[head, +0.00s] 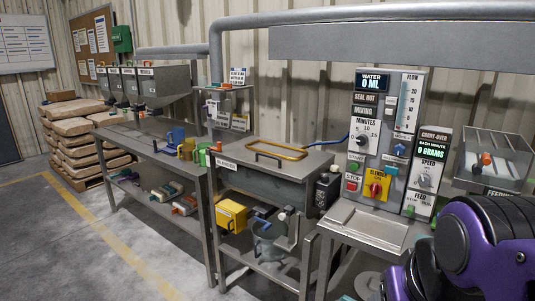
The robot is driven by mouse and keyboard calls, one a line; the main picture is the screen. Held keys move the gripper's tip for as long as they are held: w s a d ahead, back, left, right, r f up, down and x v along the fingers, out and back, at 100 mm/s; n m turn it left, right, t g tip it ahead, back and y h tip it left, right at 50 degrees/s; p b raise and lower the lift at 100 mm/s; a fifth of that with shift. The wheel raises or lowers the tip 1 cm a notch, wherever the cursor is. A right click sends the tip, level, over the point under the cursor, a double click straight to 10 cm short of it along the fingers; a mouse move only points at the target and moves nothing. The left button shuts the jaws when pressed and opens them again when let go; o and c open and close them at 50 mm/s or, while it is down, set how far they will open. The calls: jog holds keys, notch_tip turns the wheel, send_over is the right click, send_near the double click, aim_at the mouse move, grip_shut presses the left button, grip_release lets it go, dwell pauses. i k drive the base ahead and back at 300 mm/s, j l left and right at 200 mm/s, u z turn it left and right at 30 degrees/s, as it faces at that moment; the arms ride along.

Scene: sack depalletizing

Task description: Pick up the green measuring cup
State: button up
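The green measuring cup (202,153) stands on the metal table near its right end, at the middle left of the head view. A blue cup (176,137) is behind and left of the yellow one. My purple and black arm shows at the lower right, far from the cups. My gripper is not visible in this view.
The metal table (135,133) has free room left of the cups. A blender tank (262,168) with a yellow-handled lid stands directly right of the cups. A control panel (375,140) rises nearer my arm. Stacked sacks (72,128) lie at the far left; the floor in front is clear.

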aim_at(203, 156)
jog(key=i+j+u, duration=0.3)
jog(key=j, duration=0.15)
jog(key=i+j+u, duration=0.9)
jog(key=u, duration=0.25)
jog(key=i+j+u, duration=0.25)
jog(key=i, duration=0.25)
jog(key=i+u, duration=0.25)
jog(key=i, duration=0.3)
jog(key=i+z, duration=0.2)
jog(key=i, duration=0.35)
jog(key=i+j+z, duration=0.2)
jog(key=i, duration=0.35)
jog(key=i+z, duration=0.35)
jog(key=i+l+z, duration=0.1)
jog(key=z, duration=0.25)
jog(key=i+j+z, duration=0.1)
jog(key=i+z, duration=0.2)
